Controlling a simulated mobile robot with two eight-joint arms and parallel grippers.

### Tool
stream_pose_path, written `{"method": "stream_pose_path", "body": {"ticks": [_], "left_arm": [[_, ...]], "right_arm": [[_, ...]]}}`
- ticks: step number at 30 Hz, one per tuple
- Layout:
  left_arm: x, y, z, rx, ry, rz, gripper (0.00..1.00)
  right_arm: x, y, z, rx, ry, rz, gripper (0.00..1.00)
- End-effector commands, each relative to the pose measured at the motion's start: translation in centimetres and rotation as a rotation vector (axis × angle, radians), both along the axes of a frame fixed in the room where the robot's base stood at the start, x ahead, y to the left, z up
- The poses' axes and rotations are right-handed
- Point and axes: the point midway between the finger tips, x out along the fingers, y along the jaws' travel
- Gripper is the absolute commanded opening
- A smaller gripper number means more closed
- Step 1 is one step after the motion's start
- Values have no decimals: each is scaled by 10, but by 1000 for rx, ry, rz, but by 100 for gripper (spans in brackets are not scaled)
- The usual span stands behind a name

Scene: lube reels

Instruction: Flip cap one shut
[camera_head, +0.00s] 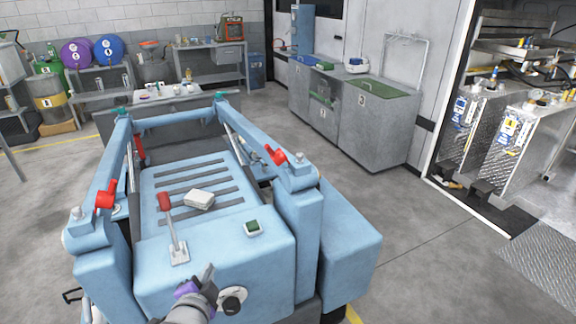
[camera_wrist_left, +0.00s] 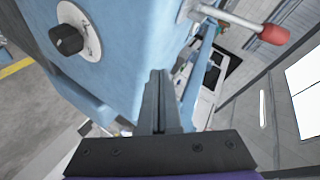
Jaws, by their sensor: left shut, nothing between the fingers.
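I cannot make out which part is cap one in either view. My left gripper (camera_head: 209,272) is in front of the blue machine (camera_head: 260,270), just left of and above a black knob (camera_head: 232,300) on a round white plate. Its fingers are together and empty, pointing up and forward. In the left wrist view the shut fingers (camera_wrist_left: 158,90) stand in the middle, with the black knob (camera_wrist_left: 66,39) at upper left, apart from them. A red-handled lever (camera_head: 166,205) stands on the machine top; its red knob shows in the left wrist view (camera_wrist_left: 273,34). My right gripper is not in view.
Grey bins (camera_head: 375,130) stand at the back right. Open floor (camera_head: 430,250) lies to the right.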

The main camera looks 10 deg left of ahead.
Motion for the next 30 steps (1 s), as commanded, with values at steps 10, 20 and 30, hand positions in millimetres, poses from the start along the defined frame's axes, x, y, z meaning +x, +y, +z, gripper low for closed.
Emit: {"method": "stream_pose_path", "body": {"ticks": [10, 20, 30], "left_arm": [[71, -4, 105, 1240, -494, -315, 0], [69, -33, 127, 1788, -714, -337, 0], [116, -50, 152, 1791, -721, -337, 0]], "right_arm": [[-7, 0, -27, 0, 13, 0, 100], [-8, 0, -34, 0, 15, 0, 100], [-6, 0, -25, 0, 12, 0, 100]]}}
